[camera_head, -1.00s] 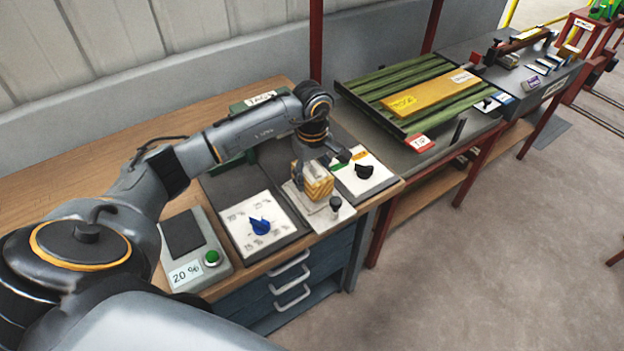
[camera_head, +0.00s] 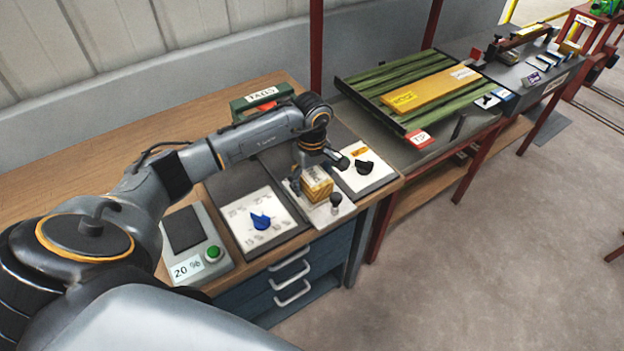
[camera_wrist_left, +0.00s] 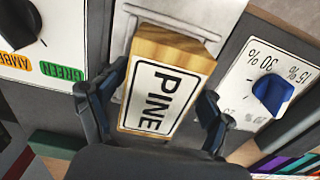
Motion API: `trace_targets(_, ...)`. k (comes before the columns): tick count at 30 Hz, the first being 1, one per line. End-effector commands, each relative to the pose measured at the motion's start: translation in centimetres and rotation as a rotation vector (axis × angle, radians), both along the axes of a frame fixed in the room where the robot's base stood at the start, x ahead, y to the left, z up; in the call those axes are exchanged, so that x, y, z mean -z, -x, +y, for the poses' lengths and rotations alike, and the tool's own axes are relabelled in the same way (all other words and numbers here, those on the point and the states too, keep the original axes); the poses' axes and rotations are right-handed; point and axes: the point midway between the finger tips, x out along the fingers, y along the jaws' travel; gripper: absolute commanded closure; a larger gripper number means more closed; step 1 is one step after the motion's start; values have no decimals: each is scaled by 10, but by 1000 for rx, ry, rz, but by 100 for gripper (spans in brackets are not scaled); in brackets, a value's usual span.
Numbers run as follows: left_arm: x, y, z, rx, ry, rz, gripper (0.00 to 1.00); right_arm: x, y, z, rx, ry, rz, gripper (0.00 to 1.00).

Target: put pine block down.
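The pine block (camera_head: 317,184) is a wooden block with a white label; the left wrist view shows it as PINE (camera_wrist_left: 163,92). It is upright on or just above the pale plate (camera_head: 326,214) near the front edge of the workbench; contact underneath is hidden. My left gripper (camera_head: 320,174) is around the block from above. In the left wrist view its two dark fingers (camera_wrist_left: 163,95) stand on either side of the block, apparently with narrow gaps, so it looks open. My right gripper is not in view.
A panel with a blue knob (camera_head: 261,221) is left of the block, and a panel with a black knob (camera_head: 364,167) is right. Further left is a box with a green button (camera_head: 213,253). A green TAGS box (camera_head: 262,98) is behind. A slatted green rack (camera_head: 408,91) stands right.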

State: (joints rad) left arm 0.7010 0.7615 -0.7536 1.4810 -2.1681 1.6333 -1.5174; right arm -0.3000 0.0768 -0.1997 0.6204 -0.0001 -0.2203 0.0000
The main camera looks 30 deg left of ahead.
Motion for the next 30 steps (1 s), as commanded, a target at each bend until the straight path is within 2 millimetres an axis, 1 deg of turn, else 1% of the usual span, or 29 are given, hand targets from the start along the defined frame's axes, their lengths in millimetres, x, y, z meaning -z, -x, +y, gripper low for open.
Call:
trace_targets(13, -1, 0, 0, 0, 0, -1, 21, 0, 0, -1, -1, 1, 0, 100)
trace_targets(17, -7, 0, 0, 0, 1, -1, 21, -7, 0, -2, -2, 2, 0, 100)
trace_targets(20, -17, 0, -1, 0, 2, 0, 21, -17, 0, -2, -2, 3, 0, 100)
trace_targets(21, -20, -2, 1, 1, 0, -8, 21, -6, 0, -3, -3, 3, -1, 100)
trace_targets(23, -32, -2, 1, 1, -1, -9, 21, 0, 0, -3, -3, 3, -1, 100)
trace_targets(30, -88, -2, 0, 1, -1, -9, 21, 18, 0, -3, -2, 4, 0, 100)
